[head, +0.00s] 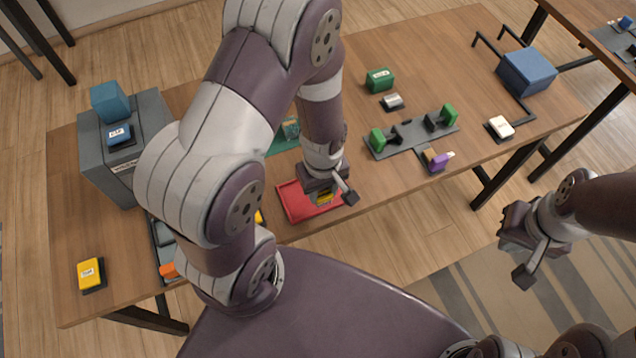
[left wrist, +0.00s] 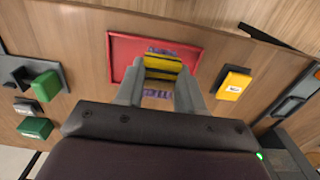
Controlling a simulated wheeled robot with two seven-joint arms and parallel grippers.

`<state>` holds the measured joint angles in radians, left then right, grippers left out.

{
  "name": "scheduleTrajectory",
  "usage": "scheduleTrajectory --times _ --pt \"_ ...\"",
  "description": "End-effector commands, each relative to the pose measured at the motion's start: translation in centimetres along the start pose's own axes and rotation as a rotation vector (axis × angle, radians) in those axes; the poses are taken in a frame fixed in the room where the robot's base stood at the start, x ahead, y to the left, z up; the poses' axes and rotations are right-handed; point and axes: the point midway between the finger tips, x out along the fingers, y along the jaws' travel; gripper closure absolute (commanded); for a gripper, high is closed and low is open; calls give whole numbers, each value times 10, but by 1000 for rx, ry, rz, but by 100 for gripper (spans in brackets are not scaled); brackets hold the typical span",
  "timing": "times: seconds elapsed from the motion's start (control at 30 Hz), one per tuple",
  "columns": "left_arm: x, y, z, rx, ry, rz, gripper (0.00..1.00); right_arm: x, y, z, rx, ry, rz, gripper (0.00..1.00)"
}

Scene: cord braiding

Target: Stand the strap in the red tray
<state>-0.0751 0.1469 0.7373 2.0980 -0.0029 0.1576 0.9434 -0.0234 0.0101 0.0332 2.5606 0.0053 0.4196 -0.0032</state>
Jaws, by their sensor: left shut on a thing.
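The red tray (head: 292,206) lies on the wooden table near its front edge; it also shows in the left wrist view (left wrist: 119,52). My left gripper (head: 323,192) points down over the tray. Its fingers (left wrist: 162,82) are shut on the strap (left wrist: 163,66), a banded yellow and dark piece with purple parts. In the head view only a bit of the strap (head: 323,199) shows below the gripper. I cannot tell if the strap touches the tray floor. My right gripper (head: 514,226) hangs off the table at the right, empty; its finger gap is not clear.
A grey box (head: 92,160) stands at the left, with a yellow block (head: 90,273) in front. A grey fixture with green blocks (head: 408,142) lies right of the tray. A blue block (head: 526,70) sits at the far right. My left arm hides the table's middle.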

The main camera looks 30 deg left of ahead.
Motion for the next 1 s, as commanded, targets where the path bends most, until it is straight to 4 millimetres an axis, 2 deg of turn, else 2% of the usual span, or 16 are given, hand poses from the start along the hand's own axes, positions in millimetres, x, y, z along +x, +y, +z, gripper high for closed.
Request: scheduleTrajectory --times 0.1,0.23,0.4,0.5,0.87,0.9,0.93,1.0 --pt "16 1 -28 -4 -2 -2 98 -3 0 0 0 0 0 100" --pt "26 2 -42 -1 -1 -2 98 -4 0 -1 0 0 0 100" --pt "55 1 -44 2 -4 -4 98 -6 0 -1 0 0 0 100" --pt "66 2 -44 1 -1 -1 98 -7 0 -1 0 0 0 100" --pt "71 2 -44 1 0 0 98 -3 0 0 0 0 0 100" --pt "70 2 -44 1 0 0 50 -4 0 -1 0 0 0 100" --pt "70 2 -44 1 0 0 40 -4 0 -1 0 0 0 100" --pt "69 2 -44 1 0 0 37 -4 0 -1 0 0 0 100"
